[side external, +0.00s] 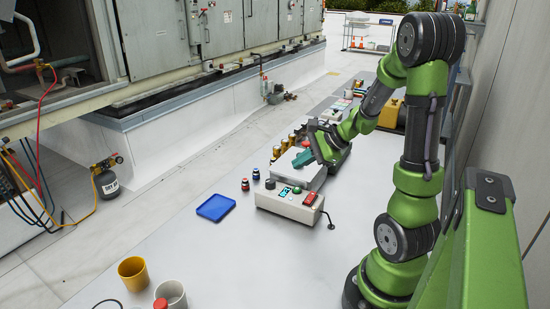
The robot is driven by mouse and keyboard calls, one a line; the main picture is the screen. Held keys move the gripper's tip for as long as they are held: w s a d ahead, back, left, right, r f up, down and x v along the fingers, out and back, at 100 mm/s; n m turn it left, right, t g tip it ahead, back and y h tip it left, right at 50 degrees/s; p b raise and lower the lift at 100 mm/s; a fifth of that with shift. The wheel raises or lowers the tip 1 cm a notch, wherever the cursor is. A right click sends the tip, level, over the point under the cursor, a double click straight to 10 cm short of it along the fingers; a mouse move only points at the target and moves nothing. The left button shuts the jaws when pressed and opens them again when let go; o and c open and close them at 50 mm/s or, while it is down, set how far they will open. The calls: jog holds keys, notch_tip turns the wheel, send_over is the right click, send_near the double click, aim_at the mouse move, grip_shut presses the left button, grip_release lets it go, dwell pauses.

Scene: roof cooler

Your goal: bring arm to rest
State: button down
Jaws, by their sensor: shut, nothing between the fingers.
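My green arm reaches from its base at the lower right up and over to the middle of the table. My gripper (318,150) points down to the left, low above the grey box area behind the white control box (289,203). It is shut and holds nothing. A teal piece (303,158) shows right beside the fingers; I cannot tell whether it touches them. The fingertips are small and partly hidden in this view.
A yellow cup (133,273) and a white cup (171,293) stand at the front left. Several amber jars (284,146) stand behind. The table's middle front is clear.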

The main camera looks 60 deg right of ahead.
jog(key=shift+s+a+f, duration=0.2)
jog(key=shift+s+f, duration=0.1)
jog(key=s+a+r+n, duration=0.1)
jog(key=a+r+n, duration=0.2)
jog(key=a+n, duration=0.4)
jog(key=s+a+r+n+g, duration=0.1)
jog(key=s+a+r+n, duration=0.1)
jog(key=a+r+n, duration=0.2)
jog(key=s+a+r+n, duration=0.2)
jog(key=a+r+n, duration=0.2)
jog(key=a+n, duration=0.5)
jog(key=a, duration=0.3)
jog(key=shift+s+a+r+n+g, duration=0.15)
jog(key=shift+a+r+n+g, duration=0.15)
jog(key=shift+g, duration=0.1)
